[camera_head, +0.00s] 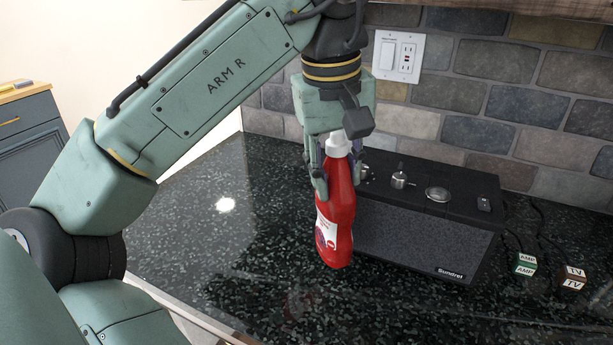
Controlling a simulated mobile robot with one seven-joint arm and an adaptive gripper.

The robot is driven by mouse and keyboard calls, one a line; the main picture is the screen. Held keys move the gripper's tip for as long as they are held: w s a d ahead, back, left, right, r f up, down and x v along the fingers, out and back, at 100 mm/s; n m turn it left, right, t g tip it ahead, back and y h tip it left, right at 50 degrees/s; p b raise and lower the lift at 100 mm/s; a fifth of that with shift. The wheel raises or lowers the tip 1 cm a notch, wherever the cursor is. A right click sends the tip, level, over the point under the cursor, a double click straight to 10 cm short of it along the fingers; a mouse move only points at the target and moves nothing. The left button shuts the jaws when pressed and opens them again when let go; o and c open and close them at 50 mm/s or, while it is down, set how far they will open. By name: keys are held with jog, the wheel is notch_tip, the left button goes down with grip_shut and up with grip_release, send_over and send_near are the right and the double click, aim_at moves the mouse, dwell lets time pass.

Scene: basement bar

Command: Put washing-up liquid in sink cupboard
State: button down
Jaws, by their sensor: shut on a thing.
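The washing-up liquid (337,215) is a red bottle with a white cap and a white label, near the middle of the head view. My gripper (337,180) comes down from above and is shut on the upper part of the bottle. The bottle hangs slightly tilted over the dark speckled counter (210,255); I cannot tell whether its base touches the counter. The sink cupboard cannot be made out for sure in this view.
A black amplifier (430,235) marked Sundrel stands right behind the bottle, with small metal items on top. Small AMP (525,265) and TV (572,278) blocks sit on cables at the right. A brick wall with an outlet (398,56) stands behind. The counter's left part is clear. A blue-grey cabinet (32,135) stands far left.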

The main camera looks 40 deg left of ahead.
jog(key=w+a+f+b, duration=0.1)
jog(key=a+f+b, duration=0.2)
jog(key=a, duration=0.4)
jog(key=shift+w+a+f, duration=0.3)
jog(key=shift+w+f, duration=0.1)
jog(key=shift+f, duration=0.2)
jog(key=shift+f+b, duration=0.15)
jog(key=shift+b, duration=0.15)
jog(key=c, duration=1.1)
grip_release()
